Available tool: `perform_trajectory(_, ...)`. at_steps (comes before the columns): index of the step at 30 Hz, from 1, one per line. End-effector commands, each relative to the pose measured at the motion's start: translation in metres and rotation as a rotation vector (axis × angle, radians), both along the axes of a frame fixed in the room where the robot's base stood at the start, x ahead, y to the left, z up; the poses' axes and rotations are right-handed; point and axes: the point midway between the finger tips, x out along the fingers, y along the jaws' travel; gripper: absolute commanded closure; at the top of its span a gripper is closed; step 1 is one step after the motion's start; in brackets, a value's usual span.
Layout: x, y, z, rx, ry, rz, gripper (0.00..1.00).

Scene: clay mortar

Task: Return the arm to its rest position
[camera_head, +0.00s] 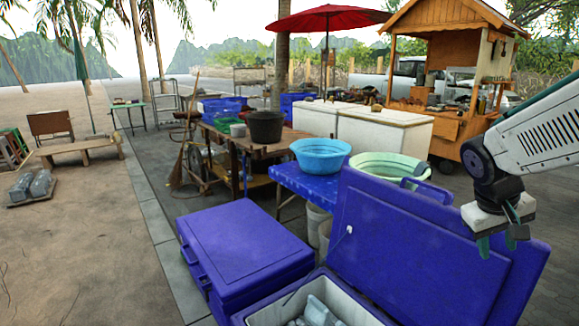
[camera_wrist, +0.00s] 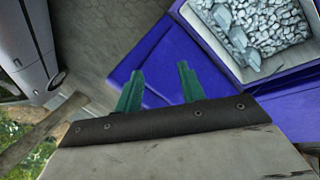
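My arm (camera_head: 540,130) comes in from the right edge in the head view. My gripper (camera_head: 497,240) hangs in the air, pointing down, in front of the raised blue lid of a cooler. In the wrist view my gripper (camera_wrist: 158,92) shows two green fingers standing apart. Nothing is visible between them, so it is open and empty. Below it in that view lie the cooler's blue lid (camera_wrist: 165,62) and paved ground.
An open blue cooler (camera_head: 262,318) with ice-like lumps stands at front; a closed blue cooler (camera_head: 245,245) is beside it. Behind are a blue table (camera_head: 310,185) with a light-blue basin (camera_head: 320,157), a green tub (camera_head: 385,163) and a wooden food cart (camera_head: 450,75). Pavement at left is mostly clear.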

Motion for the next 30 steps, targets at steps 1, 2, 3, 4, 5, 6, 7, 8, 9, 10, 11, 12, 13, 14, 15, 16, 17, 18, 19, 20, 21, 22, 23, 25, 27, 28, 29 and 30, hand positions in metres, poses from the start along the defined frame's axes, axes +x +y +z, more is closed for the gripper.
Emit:
perform_trajectory(1, -0.023, 0.02, 0.002, 0.043, 0.019, -0.009, 0.6)
perform_trajectory(2, -0.037, 0.031, 0.002, 0.074, 0.035, -0.015, 0.6)
perform_trajectory(3, -0.054, 0.047, 0.002, 0.114, 0.054, -0.021, 0.6)
perform_trajectory(4, -0.067, 0.058, 0.002, 0.144, 0.067, -0.023, 0.6)
perform_trajectory(5, -0.079, 0.069, 0.001, 0.174, 0.079, -0.024, 0.6)
perform_trajectory(6, -0.095, 0.083, 0.001, 0.213, 0.092, -0.024, 0.6)
perform_trajectory(7, -0.106, 0.093, 0.001, 0.242, 0.099, -0.021, 0.6)
perform_trajectory(8, -0.117, 0.103, 0.001, 0.269, 0.105, -0.017, 0.6)
perform_trajectory(9, -0.131, 0.115, 0.001, 0.302, 0.11, -0.013, 0.6)
perform_trajectory(10, -0.14, 0.124, 0.001, 0.325, 0.11, -0.008, 0.6)
perform_trajectory(11, -0.148, 0.132, 0.002, 0.347, 0.108, -0.002, 0.6)
perform_trajectory(12, -0.158, 0.14, 0.002, 0.37, 0.099, 0.006, 0.6)
perform_trajectory(13, -0.163, 0.146, 0.002, 0.383, 0.091, 0.013, 0.6)
perform_trajectory(14, -0.168, 0.15, 0.003, 0.393, 0.08, 0.02, 0.6)
perform_trajectory(15, -0.172, 0.155, 0.004, 0.4, 0.062, 0.033, 0.6)
perform_trajectory(16, -0.175, 0.157, 0.005, 0.401, 0.049, 0.043, 0.6)
perform_trajectory(17, -0.176, 0.158, 0.007, 0.399, 0.039, 0.053, 0.6)
perform_trajectory(18, -0.178, 0.159, 0.009, 0.397, 0.024, 0.065, 0.6)
perform_trajectory(19, -0.179, 0.16, 0.011, 0.396, 0.013, 0.072, 0.6)
perform_trajectory(20, -0.179, 0.161, 0.013, 0.395, 0.004, 0.079, 0.6)
perform_trajectory(21, -0.18, 0.162, 0.015, 0.394, -0.002, 0.086, 0.6)
perform_trajectory(22, -0.18, 0.163, 0.016, 0.393, -0.007, 0.091, 0.6)
perform_trajectory(23, -0.18, 0.163, 0.017, 0.394, -0.01, 0.095, 0.6)
perform_trajectory(25, -0.18, 0.164, 0.017, 0.393, -0.008, 0.099, 0.6)
perform_trajectory(27, -0.18, 0.164, 0.017, 0.393, -0.008, 0.098, 0.6)
perform_trajectory(28, -0.18, 0.164, 0.017, 0.392, -0.008, 0.098, 0.6)
perform_trajectory(29, -0.18, 0.164, 0.017, 0.392, -0.008, 0.098, 0.6)
perform_trajectory(30, -0.18, 0.164, 0.017, 0.392, -0.008, 0.098, 0.6)
